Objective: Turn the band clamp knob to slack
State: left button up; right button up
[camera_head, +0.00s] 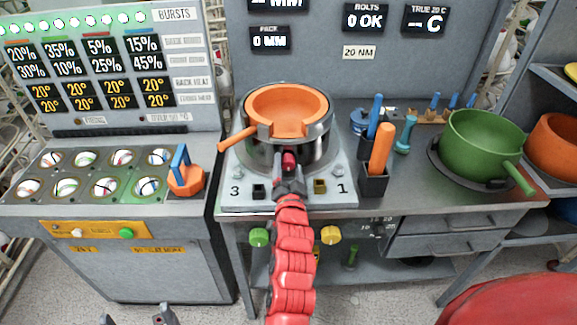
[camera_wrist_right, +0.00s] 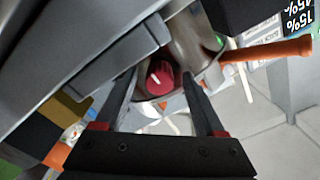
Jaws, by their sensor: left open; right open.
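The red band clamp knob (camera_head: 289,158) is on the front of a metal ring (camera_head: 322,141) around an orange vessel (camera_head: 268,101). My right gripper (camera_head: 290,172) is at the knob, partly hiding it in the head view. In the right wrist view the red knob (camera_wrist_right: 160,77) has a white mark and lies between and beyond the two open fingers of my right gripper (camera_wrist_right: 168,92). No clear contact shows. My left gripper (camera_head: 137,317) is open and empty at the bottom left edge of the head view, far from the press.
An orange handle (camera_head: 237,139) sticks out left of the ring. The press plate (camera_head: 335,185) carries marks 3 and 1. Tool holders (camera_head: 372,185) and a green pot (camera_head: 480,145) stand to the right. A panel of round cells (camera_head: 60,160) is at left.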

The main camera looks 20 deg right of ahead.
jog(key=shift+w+d, duration=0.1)
jog(key=shift+w, duration=0.05)
grip_shut()
dwell(0.4)
